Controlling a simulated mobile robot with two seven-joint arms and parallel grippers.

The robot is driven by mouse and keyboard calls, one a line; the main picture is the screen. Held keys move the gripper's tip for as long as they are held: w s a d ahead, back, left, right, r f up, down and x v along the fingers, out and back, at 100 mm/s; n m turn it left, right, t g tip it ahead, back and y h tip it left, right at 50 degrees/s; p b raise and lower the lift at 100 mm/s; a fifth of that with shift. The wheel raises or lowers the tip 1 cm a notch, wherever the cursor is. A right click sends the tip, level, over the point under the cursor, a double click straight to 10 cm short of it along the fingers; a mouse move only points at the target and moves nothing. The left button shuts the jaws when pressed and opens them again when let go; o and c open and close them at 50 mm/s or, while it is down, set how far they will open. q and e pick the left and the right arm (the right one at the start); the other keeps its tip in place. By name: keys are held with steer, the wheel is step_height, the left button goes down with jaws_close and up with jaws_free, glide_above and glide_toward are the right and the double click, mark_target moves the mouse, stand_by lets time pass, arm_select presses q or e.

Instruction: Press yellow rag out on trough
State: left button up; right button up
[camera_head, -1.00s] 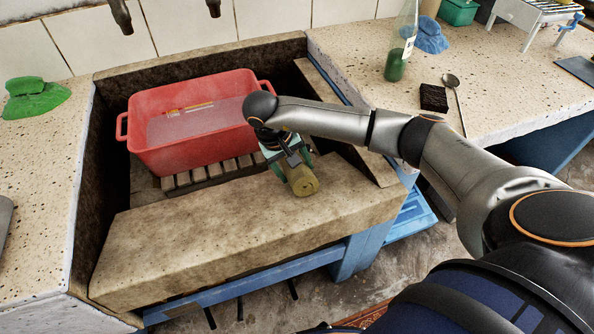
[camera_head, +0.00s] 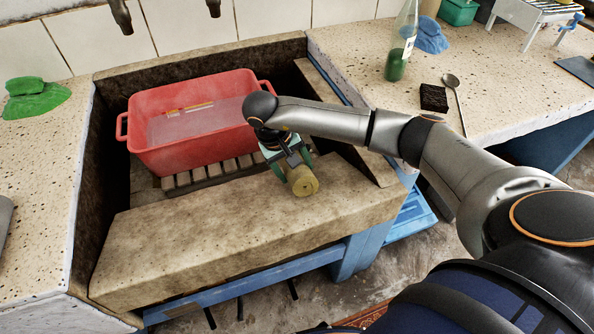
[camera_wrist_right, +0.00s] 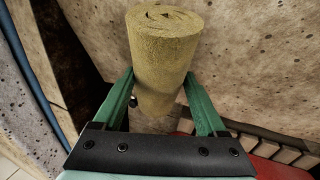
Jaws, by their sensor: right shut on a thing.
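The yellow rag (camera_head: 303,181) is rolled into a short cylinder and rests on or just above the broad front ledge of the stone trough (camera_head: 200,240). My right gripper (camera_head: 292,165) reaches down over the ledge and is shut on the rag. In the right wrist view the rag (camera_wrist_right: 165,55) stands out between the two green fingers (camera_wrist_right: 160,105), with its spiral end at the top. Whether the rag touches the stone is hard to tell. My left gripper is not in view.
A red basin (camera_head: 165,145) with water stands in the trough behind the ledge, on a wooden slatted rack (camera_head: 205,173). A green cloth (camera_head: 35,98) lies on the left counter. A bottle (camera_head: 400,45), dark sponge (camera_head: 433,97) and spoon (camera_head: 452,85) are on the right counter. The ledge's left part is clear.

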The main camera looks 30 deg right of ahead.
steer(key=shift+s+a+f, duration=0.1)
steer(key=shift+s+f, duration=0.15)
steer(key=shift+f, duration=0.05)
steer(key=shift+w+d+r+p, duration=0.15)
steer(key=shift+w+r+p, duration=0.35)
steer(key=shift+r, duration=0.6)
steer(key=shift+w+d+r+p, duration=0.15)
steer(key=shift+w+r+p, duration=0.35)
steer(key=shift+r, duration=0.65)
steer(key=shift+w+d+r+p, duration=0.15)
steer(key=shift+w+r+p, duration=0.3)
steer(key=shift+r, duration=0.65)
steer(key=shift+w, duration=0.1)
